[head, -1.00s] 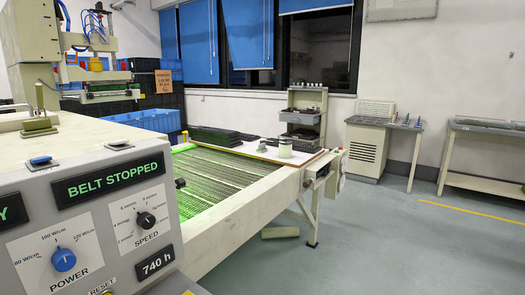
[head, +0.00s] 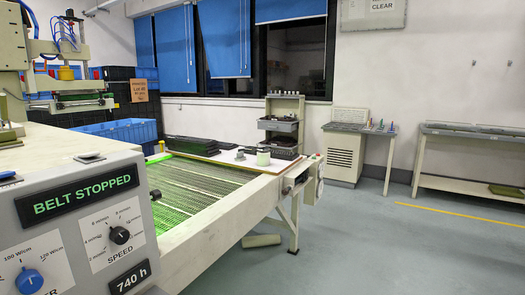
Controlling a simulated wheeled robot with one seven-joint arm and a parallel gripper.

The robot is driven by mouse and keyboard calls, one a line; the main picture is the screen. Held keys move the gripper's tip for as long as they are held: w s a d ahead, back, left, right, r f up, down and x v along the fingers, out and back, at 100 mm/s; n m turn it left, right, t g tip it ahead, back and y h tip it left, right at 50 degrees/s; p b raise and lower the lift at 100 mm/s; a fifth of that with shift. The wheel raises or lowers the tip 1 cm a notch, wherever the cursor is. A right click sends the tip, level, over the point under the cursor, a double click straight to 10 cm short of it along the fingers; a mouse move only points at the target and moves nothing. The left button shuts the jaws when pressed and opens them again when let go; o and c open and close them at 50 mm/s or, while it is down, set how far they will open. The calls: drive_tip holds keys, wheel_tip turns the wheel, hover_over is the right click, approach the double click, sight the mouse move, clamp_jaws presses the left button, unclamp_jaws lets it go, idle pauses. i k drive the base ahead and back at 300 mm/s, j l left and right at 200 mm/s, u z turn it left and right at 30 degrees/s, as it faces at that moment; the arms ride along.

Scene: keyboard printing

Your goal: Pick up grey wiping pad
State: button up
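No thing in the head view can be told for certain as the grey wiping pad. A small flat grey piece (head: 89,158) lies on the pale top of the machine at the left, behind the control panel; it is too small to tell whether it is the pad. A second small blue and dark piece (head: 8,177) sits at the left picture edge on the same top. My gripper is not in view.
The control panel (head: 80,207) reads "BELT STOPPED". A green-lit belt (head: 190,185) runs to a white end table (head: 225,157) holding dark stacks and a white pot (head: 263,157). Benches (head: 470,133) stand along the right wall. The grey floor (head: 390,250) at the right is open.

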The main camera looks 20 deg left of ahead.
sight(241, 158)
drive_tip(key=i+l, duration=0.1)
drive_tip(key=i, duration=1.9)
drive_tip(key=i+l, duration=0.1)
drive_tip(key=i, duration=0.85)
drive_tip(key=i+u, duration=0.3)
drive_tip(key=i, duration=0.15)
drive_tip(key=i+l+u, duration=0.1)
drive_tip(key=i+u, duration=0.15)
drive_tip(key=i, duration=0.2)
drive_tip(key=i+l+u, duration=0.3)
drive_tip(key=i, duration=0.15)
drive_tip(key=j, duration=0.1)
